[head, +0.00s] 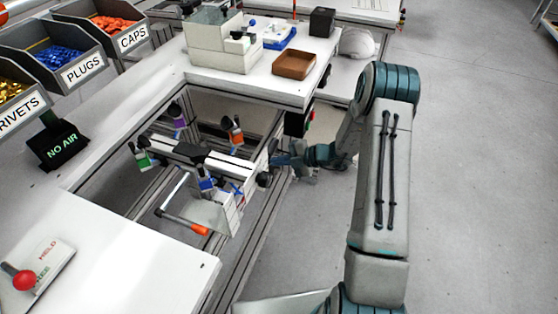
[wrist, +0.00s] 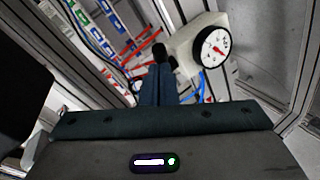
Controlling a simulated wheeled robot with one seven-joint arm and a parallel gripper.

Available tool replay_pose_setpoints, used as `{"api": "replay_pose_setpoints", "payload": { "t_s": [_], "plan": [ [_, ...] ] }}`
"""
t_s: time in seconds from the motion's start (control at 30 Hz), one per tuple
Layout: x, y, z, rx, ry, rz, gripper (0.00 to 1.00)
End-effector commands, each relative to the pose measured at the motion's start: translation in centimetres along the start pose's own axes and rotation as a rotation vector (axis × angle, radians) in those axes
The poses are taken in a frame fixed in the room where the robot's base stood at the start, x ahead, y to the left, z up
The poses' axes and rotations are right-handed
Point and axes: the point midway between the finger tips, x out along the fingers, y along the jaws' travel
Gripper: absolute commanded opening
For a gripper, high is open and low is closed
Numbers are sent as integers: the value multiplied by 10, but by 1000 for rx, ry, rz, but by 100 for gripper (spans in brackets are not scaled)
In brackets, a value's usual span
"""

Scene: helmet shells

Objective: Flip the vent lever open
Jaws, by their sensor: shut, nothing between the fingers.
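My gripper (head: 284,161) is shut and empty beside the right side of the white fixture (head: 186,153) in the bench opening. In the wrist view my closed fingers (wrist: 159,72) point at a small black lever-like knob (wrist: 159,50), which is likely the vent lever. It stands at the left end of a pale body (wrist: 184,42) that carries a round dial gauge (wrist: 211,49) with a red needle. The knob appears very close to my fingertips; I cannot tell whether they touch. My fingers hide its lower part. The lever is not clearly distinguishable in the head view.
An orange-gripped crank (head: 186,222) sticks out at the fixture's front. Several coloured knobbed clamps surround the fixture. A black box with buttons (head: 297,121) hangs at the bench edge behind my gripper. A sign (head: 62,145) reads "NO AIR". The floor at right is clear.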

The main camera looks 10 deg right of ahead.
Motion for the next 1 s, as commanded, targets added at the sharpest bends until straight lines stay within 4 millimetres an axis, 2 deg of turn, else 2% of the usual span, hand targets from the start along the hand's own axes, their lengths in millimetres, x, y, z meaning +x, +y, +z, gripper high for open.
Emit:
{"api": "replay_pose_setpoints", "payload": {
  "t_s": [0.43, 0.77, 1.0],
  "plan": [
    [2, -4, -14, 2, 0, 0, 0],
    [3, -5, -15, 0, 0, 0, 0],
    [-8, 0, -24, 1, 2, -1, 0]
  ]
}}
